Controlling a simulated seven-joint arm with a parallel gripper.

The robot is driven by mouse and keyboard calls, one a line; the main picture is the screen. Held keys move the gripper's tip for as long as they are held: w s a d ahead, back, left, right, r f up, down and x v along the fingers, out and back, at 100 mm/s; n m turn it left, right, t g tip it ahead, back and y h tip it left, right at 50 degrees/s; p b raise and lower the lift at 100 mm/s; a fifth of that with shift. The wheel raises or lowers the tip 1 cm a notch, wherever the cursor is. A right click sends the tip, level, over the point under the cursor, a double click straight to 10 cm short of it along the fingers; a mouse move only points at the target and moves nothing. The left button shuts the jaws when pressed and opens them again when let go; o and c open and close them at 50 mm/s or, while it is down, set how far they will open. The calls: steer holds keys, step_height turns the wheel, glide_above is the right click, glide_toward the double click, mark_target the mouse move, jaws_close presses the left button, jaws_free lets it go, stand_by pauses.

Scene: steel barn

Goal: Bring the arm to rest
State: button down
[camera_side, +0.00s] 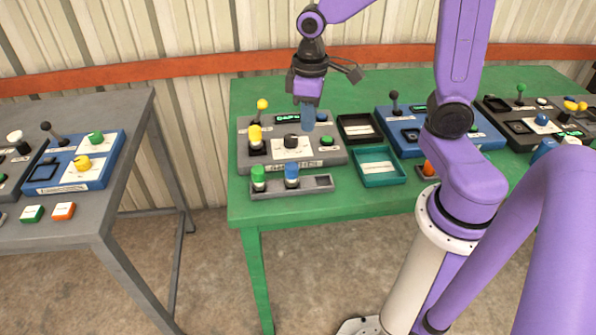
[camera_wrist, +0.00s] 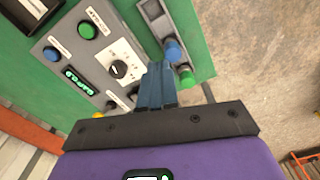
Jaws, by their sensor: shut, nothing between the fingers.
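My gripper (camera_side: 308,122) points down over the right part of a grey control panel (camera_side: 313,156) on the green table. Its blue fingers are together with nothing between them, as the wrist view also shows (camera_wrist: 157,90). From the side view I cannot tell how far the fingertips are above the panel. The panel has a black knob (camera_side: 291,142), a lit display (camera_wrist: 78,80), a green button (camera_side: 327,141) and a blue button (camera_wrist: 51,53). A yellow peg (camera_side: 254,134) and a yellow-tipped lever (camera_side: 262,105) stand at its left.
A grey tray (camera_side: 322,184) holding a green peg (camera_side: 258,176) and a blue peg (camera_side: 292,174) lies in front. A black tray (camera_side: 357,136) and teal tray (camera_side: 378,180) are to the right, then a blue panel (camera_side: 402,143). A grey table (camera_side: 120,130) stands left across a gap.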

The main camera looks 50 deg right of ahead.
steer(key=s+a+n, duration=0.2)
steer(key=s+n, duration=0.1)
steer(key=s, duration=0.6)
steer(key=s+a+n, duration=0.2)
steer(key=s+n, duration=0.2)
steer(key=s, duration=0.4)
steer(key=shift+s+r, duration=0.4)
steer(key=shift+r, duration=0.05)
